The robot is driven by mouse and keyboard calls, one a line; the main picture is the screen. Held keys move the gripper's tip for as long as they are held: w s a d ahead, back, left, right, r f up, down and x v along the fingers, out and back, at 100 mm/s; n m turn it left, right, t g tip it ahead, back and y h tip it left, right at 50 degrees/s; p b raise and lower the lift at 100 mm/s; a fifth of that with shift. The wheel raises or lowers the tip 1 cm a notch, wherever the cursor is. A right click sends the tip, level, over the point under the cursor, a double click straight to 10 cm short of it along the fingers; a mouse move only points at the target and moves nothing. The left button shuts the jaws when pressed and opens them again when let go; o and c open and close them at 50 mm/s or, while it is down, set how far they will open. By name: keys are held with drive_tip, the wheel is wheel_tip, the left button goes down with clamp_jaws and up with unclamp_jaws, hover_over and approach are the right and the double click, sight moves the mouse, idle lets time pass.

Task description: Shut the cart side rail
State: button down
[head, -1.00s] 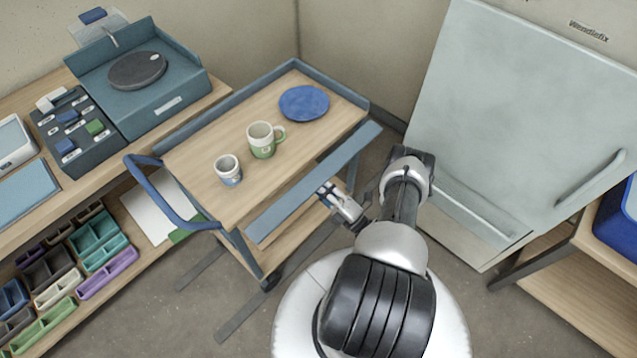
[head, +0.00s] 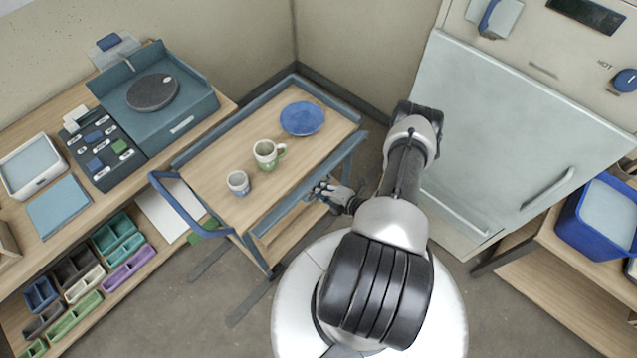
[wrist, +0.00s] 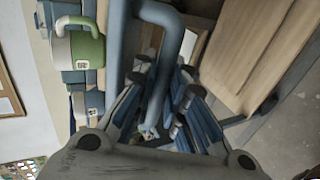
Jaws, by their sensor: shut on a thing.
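The cart (head: 195,185) has a wooden top with raised blue-grey edges. Its side rail (head: 300,203) is a long blue-grey strip along the side nearest me, close to the top's edge and tilted. My gripper (head: 326,190) is at the rail, right of its middle, with its fingers partly hidden. In the wrist view a bent blue-grey bar (wrist: 163,75) runs between the fingers of my gripper (wrist: 160,100), which are shut on it. It appears to be part of the rail.
On the cart top stand a small cup (head: 238,183), a green-and-white mug (head: 266,156) and a blue plate (head: 302,118). A workbench (head: 60,108) is at left, a large pale cabinet (head: 510,140) at right. Bare floor (head: 190,310) lies in front.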

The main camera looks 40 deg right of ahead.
sight(314, 180)
drive_tip(key=r+g+p, duration=0.1)
drive_tip(key=g+p, duration=0.1)
drive_tip(key=r+g+p, duration=0.1)
drive_tip(key=g+p, duration=0.1)
drive_tip(key=shift+w+r+g, duration=0.15)
drive_tip(key=shift+w+g, duration=0.15)
drive_tip(key=shift+w, duration=0.05)
drive_tip(key=g, duration=0.1)
drive_tip(key=r+g, duration=0.1)
drive_tip(key=g, duration=0.1)
drive_tip(key=shift+w+a+g+h, duration=0.1)
drive_tip(key=shift+w+g+h, duration=0.2)
drive_tip(key=shift+w+h, duration=0.1)
drive_tip(key=shift+w+r+g+p, duration=0.15)
drive_tip(key=shift+g+p, duration=0.6)
drive_tip(key=shift+g, duration=0.15)
drive_tip(key=shift+w+g+p, duration=0.1)
drive_tip(key=shift+g+p, duration=0.3)
drive_tip(key=c, duration=1.9)
unclamp_jaws()
wheel_tip(314, 180, up, 12)
drive_tip(key=s, duration=0.2)
drive_tip(key=shift+d, duration=0.25)
